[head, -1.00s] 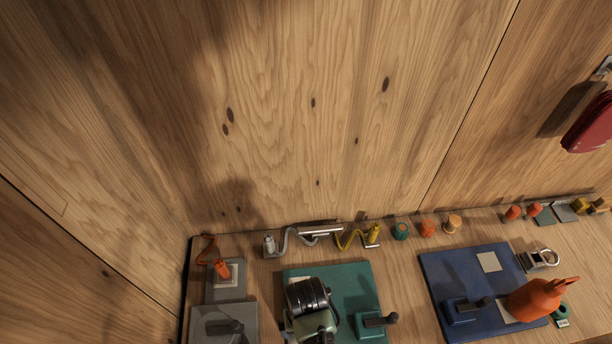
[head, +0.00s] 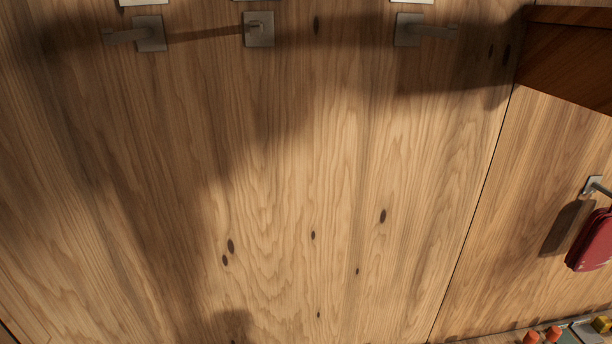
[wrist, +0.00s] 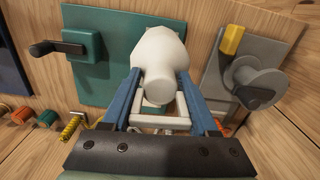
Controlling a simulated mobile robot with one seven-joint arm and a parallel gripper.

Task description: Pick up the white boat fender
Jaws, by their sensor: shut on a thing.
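The white boat fender (wrist: 160,58) shows in the wrist view as a rounded white body. It lies between the two blue fingers of my gripper (wrist: 160,100), which is shut on it. Its near end points toward the wrist camera. A green board (wrist: 98,22) lies behind and to the left of the fender. I cannot tell whether the fender still touches the board. Neither the fender nor my gripper shows in the head view.
In the wrist view, a grey reel-like part (wrist: 262,85) on a grey board is close right of the gripper, and a black-handled green block (wrist: 85,47) is left. In the head view, a wooden wall carries metal hooks (head: 259,29) and a red item (head: 590,240) hangs right.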

